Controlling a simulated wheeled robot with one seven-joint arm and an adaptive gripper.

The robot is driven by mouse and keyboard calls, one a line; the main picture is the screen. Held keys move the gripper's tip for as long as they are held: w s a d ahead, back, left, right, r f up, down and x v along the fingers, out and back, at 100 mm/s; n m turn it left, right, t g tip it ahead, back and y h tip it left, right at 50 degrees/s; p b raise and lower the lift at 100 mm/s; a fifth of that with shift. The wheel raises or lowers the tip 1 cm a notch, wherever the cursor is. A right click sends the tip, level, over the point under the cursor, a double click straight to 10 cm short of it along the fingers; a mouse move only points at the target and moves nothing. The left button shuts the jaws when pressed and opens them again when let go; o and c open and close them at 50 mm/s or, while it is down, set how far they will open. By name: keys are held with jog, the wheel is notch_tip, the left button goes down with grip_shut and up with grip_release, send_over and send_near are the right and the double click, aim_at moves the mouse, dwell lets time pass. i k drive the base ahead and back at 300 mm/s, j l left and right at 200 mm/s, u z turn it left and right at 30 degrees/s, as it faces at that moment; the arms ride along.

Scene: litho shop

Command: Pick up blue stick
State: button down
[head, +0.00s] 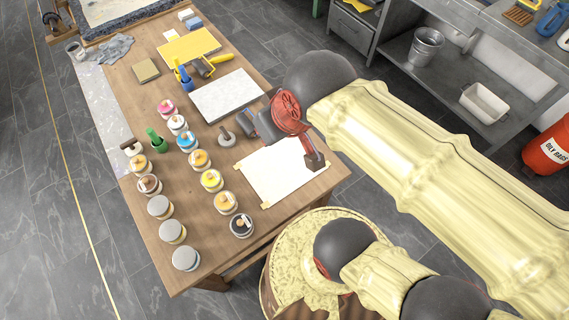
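An upright blue stick (185,79) stands on the wooden table, at the left end of the yellow-handled roller (204,67) and just below the yellow sheet. My red and grey gripper (285,142) is over the right side of the table, above the taped white paper, with its two fingers spread apart. No object shows between them. It is to the right of the blue stick and nearer the front, well apart from it. The white slab lies between the two. My arm comes in from the right and hides part of the table's right edge.
Several ink jars (212,180) stand in rows at the front left, with a green stick (156,141) among them. The white slab (225,95), yellow sheet (190,46) and white paper (280,180) lie flat. A metal bench (410,60) stands at the back right.

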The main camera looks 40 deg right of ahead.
aim_at(183, 72)
jog(key=l+z, duration=0.1)
jog(key=z, duration=2.05)
jog(key=i+l, duration=0.15)
jog(key=l, duration=0.2)
jog(key=i+l, duration=0.15)
jog(key=l, duration=0.2)
jog(key=i+l, duration=0.15)
jog(key=l, duration=0.25)
jog(key=i+l, duration=0.2)
jog(key=l, duration=0.15)
jog(key=i+l, duration=0.15)
jog(key=l, duration=0.2)
jog(key=i+u, duration=0.35)
jog(key=i+l+u, duration=0.1)
jog(key=i+u, duration=0.3)
jog(key=i, duration=0.15)
jog(key=i+l+u, duration=0.35)
jog(key=i+j+u, duration=0.35)
jog(key=i, duration=0.3)
jog(key=i+u, duration=0.4)
jog(key=i, duration=0.25)
jog(key=i+l+u, duration=0.1)
jog(key=i+u, duration=0.25)
jog(key=i, duration=0.3)
jog(key=i+u, duration=0.8)
jog(key=i+l+u, duration=0.15)
jog(key=u, duration=0.25)
jog(key=i+u, duration=0.9)
jog(key=k, duration=0.1)
